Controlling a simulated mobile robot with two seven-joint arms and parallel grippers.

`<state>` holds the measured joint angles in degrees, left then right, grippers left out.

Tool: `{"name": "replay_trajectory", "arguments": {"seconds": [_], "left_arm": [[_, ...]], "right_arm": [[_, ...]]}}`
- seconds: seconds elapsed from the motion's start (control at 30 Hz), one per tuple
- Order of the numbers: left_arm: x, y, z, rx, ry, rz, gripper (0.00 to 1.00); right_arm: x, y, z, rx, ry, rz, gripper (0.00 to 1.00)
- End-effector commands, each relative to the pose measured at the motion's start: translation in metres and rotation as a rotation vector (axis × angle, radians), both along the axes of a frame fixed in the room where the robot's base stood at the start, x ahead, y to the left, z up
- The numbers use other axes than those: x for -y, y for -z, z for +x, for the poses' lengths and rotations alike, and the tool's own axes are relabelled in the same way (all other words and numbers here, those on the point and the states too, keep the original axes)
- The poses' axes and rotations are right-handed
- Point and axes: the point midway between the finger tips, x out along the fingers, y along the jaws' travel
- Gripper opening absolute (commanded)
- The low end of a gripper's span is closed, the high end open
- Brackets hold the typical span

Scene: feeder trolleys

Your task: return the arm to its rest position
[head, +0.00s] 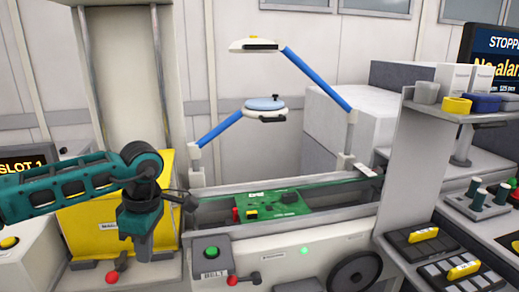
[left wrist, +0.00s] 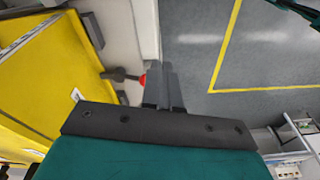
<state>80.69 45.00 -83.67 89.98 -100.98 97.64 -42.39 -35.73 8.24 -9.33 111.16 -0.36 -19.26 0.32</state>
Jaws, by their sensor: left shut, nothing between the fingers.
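My left arm comes in from the left in the head view, teal and black. Its gripper (head: 144,250) points down in front of the yellow magazine box (head: 82,240). The fingers are shut with nothing between them. In the left wrist view the shut fingertips (left wrist: 163,95) show over the pale machine edge and grey floor. A red-knobbed lever (head: 112,277) is just below and left of the gripper in the head view. My right gripper is in neither view.
A green circuit board (head: 272,206) lies on the conveyor to the right of the gripper. A button box marked BELT (head: 212,258) stands in front. A blue-armed lamp (head: 265,108) rises behind. Open grey floor with a yellow line (left wrist: 270,88) shows in the left wrist view.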

Motion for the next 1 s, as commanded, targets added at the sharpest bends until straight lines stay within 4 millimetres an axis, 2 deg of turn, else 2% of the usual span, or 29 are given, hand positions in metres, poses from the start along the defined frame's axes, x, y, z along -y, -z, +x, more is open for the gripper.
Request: {"name": "replay_trajectory", "arguments": {"seconds": [0.03, 0.07, 0.1, 0.23, 0.3, 0.4, 0.5, 0.63, 0.77, 0.87, 0.97, 1.0], "left_arm": [[0.027, 0.018, -0.009, -0.030, 0.011, -0.088, 0.00], [0.045, 0.027, -0.015, -0.048, 0.010, -0.154, 0.00], [0.071, 0.038, -0.024, -0.073, 0.005, -0.250, 0.00], [0.162, 0.057, -0.062, -0.194, -0.073, -0.602, 0.00], [0.205, 0.055, -0.082, -0.274, -0.151, -0.792, 0.00], [0.256, 0.041, -0.104, -0.402, -0.303, -1.049, 0.00], [0.290, 0.019, -0.114, -0.544, -0.503, -1.285, 0.00], [0.309, -0.009, -0.109, -0.744, -0.828, -1.547, 0.00], [0.300, -0.020, -0.089, -0.951, -1.223, -1.746, 0.00], [0.276, -0.009, -0.070, -1.105, -1.570, -1.850, 0.00], [0.243, 0.019, -0.057, -1.250, -1.952, -1.900, 0.00], [0.228, 0.035, -0.055, -1.307, -2.114, -1.902, 0.00]], "right_arm": [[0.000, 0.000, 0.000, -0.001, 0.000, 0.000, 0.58], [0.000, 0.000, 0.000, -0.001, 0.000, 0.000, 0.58], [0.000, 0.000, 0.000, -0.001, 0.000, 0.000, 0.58], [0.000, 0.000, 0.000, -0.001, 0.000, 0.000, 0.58], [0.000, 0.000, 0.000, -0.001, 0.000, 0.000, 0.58], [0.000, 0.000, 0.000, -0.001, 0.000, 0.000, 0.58], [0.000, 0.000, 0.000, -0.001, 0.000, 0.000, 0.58], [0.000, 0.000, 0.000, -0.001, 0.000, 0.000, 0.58], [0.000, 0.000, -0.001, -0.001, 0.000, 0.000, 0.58], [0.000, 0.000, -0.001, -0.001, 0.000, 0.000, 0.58], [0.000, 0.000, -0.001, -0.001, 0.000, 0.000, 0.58], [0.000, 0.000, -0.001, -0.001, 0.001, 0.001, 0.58]]}}
